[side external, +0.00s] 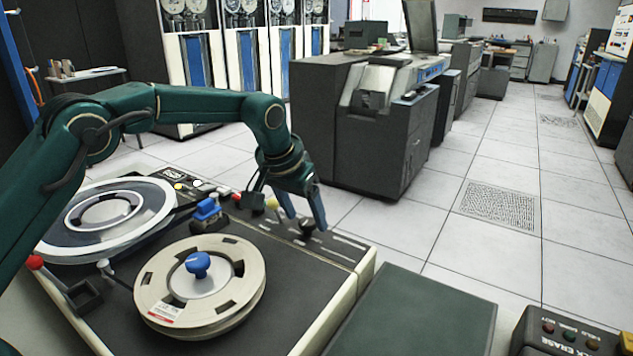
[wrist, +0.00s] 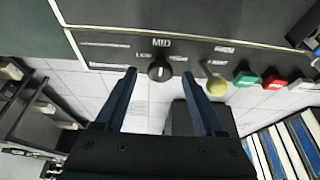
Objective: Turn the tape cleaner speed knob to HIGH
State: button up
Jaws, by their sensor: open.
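The speed knob (wrist: 159,70) is a small black round knob on the dark panel of the tape cleaner (side external: 225,240). In the wrist view, "MID" is printed above it and smaller labels stand to its left and right, too small to read surely. The knob's light mark seems to point about toward MID. In the side view the knob (side external: 306,228) sits near the panel's right edge. My gripper (wrist: 159,74) is open, with one finger on each side of the knob and visible gaps between. It comes down from above in the side view (side external: 306,216).
A yellow-topped lever (wrist: 216,86) stands just beside my right finger in the wrist view, with green (wrist: 246,78) and red (wrist: 275,80) buttons beyond. A tape reel with a blue hub (side external: 198,264) and a larger reel (side external: 105,215) lie on the deck.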

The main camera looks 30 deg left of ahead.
jog(key=shift+w+f, duration=0.15)
jog(key=shift+f, duration=0.2)
grip_shut()
jog(key=shift+m, duration=0.3)
jog(key=m+h, duration=0.1)
jog(key=m, duration=0.3)
jog(key=shift+a+h, duration=0.2)
jog(key=shift+h, duration=0.2)
jog(key=shift+w+a+m+g+h, duration=0.1)
jog(key=shift+m+g+h, duration=0.2)
jog(key=shift+m, duration=0.75)
jog(key=shift+w+m+g+h, duration=0.15)
jog(key=shift+m+h, duration=0.25)
jog(key=shift+m, duration=0.65)
jog(key=shift+s, duration=0.1)
